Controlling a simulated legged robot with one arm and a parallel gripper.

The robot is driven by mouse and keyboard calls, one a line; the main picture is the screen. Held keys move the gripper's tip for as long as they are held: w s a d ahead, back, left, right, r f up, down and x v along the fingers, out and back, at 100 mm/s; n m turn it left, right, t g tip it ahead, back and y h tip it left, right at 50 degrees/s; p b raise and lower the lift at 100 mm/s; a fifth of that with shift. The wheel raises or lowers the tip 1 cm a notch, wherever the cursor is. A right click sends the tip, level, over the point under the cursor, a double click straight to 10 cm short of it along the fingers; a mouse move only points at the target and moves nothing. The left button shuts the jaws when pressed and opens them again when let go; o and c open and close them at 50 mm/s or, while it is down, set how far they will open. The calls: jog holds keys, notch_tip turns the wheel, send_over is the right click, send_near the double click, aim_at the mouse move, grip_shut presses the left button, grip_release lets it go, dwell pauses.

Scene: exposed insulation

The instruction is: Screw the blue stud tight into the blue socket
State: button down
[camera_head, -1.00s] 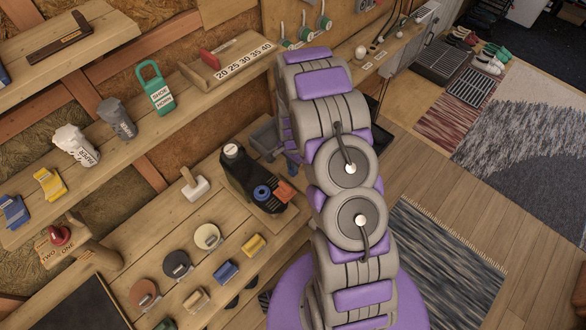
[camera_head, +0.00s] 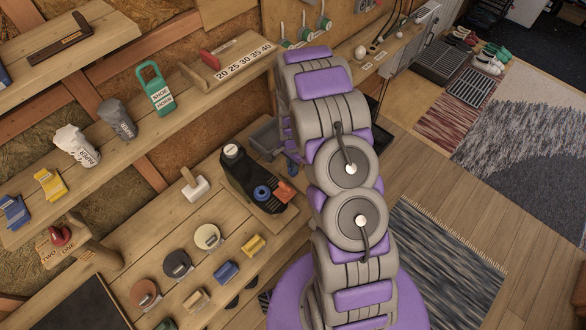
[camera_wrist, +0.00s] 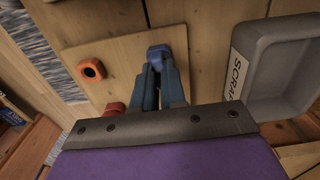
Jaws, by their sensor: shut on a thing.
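In the wrist view, my gripper (camera_wrist: 160,88) points away from the camera, its two blue-grey fingers shut on the blue stud (camera_wrist: 158,52). The stud's blue end shows just beyond the fingertips, over a pale wooden board. I cannot make out the blue socket apart from the stud; whether the stud is seated in it does not show. In the head view, my arm hides the stud and most of the gripper.
In the wrist view, an orange socket (camera_wrist: 92,70) sits on the board (camera_wrist: 110,55) to the left, and a red piece (camera_wrist: 113,108) lies close left of the fingers. A grey scrap tray (camera_wrist: 285,80) stands to the right.

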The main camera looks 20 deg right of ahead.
jog(key=shift+r, duration=0.6)
jog(key=shift+r+p, duration=0.55)
jog(key=shift+r, duration=0.4)
jog(key=shift+r, duration=0.15)
jog(key=s+a+r+p, duration=0.3)
jog(key=s+a+r, duration=0.2)
jog(key=a+r, duration=0.2)
jog(key=s+a+r+p, duration=0.4)
jog(key=a+r, duration=0.3)
jog(key=r, duration=0.4)
jog(key=shift+s+a, duration=0.35)
jog(key=shift+s, duration=0.2)
jog(key=shift+f+b, duration=0.6)
jog(key=shift+f, duration=2.25)
jog(key=shift+p, duration=0.6)
